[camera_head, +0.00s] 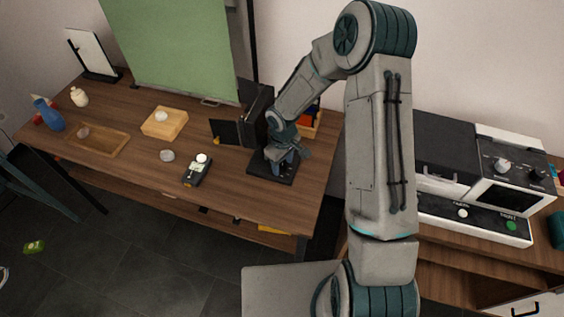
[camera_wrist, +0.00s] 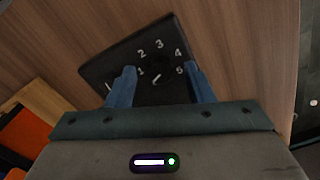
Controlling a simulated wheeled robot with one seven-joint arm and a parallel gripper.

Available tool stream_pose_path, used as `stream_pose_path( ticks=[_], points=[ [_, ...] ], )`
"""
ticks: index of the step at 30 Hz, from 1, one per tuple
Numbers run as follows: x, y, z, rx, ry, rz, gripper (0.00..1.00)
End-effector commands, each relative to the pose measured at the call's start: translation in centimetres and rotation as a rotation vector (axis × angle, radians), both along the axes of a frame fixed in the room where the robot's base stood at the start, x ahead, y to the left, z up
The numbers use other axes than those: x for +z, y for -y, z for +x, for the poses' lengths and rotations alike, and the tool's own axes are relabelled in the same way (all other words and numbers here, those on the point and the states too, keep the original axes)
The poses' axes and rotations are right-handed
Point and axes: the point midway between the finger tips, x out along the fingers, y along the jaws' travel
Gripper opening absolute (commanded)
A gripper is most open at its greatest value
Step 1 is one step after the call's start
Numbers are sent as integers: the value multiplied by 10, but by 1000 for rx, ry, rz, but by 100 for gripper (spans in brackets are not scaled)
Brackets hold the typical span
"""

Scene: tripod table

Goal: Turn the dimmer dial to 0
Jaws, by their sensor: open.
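The dimmer box (camera_wrist: 115,60) is a flat black plate on the wooden table, with white numerals 1 to 5 in an arc. It also shows in the head view (camera_head: 259,168). Its dark dial (camera_wrist: 165,88) carries a slanted white mark below the arc; I cannot tell which number it indicates. No 0 is visible in the wrist view. My gripper (camera_wrist: 160,67) is open, with one blue finger on each side of the dial. I cannot tell whether either finger touches it. In the head view my gripper (camera_head: 287,159) is low over the box and hides part of it.
A black upright panel (camera_head: 258,112) and a wooden box (camera_head: 310,122) stand behind my gripper. A handheld meter (camera_head: 197,170), a wooden block (camera_head: 164,123) and a tray (camera_head: 112,133) lie left. A machine (camera_head: 475,165) stands right. Table between meter and dimmer is clear.

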Motion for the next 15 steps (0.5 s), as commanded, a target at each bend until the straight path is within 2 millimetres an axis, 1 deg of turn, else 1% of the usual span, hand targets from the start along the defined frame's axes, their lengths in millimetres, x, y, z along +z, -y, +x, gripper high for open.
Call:
stream_pose_path(
  ticks=[3, 9, 10, 11, 12, 14, 15],
  points=[
    [-3, 0, 0, 0, -1, -1, 48],
    [-3, 0, 0, 0, -1, -1, 48],
    [-3, 0, 0, 0, -1, -1, 42],
    [-3, 0, 0, 0, -1, -1, 34],
    [-3, 0, 0, 0, -1, -1, 23],
    [-3, 0, 0, 0, -1, -1, 6],
    [-3, 0, 0, 0, -1, -1, 3]
  ],
)
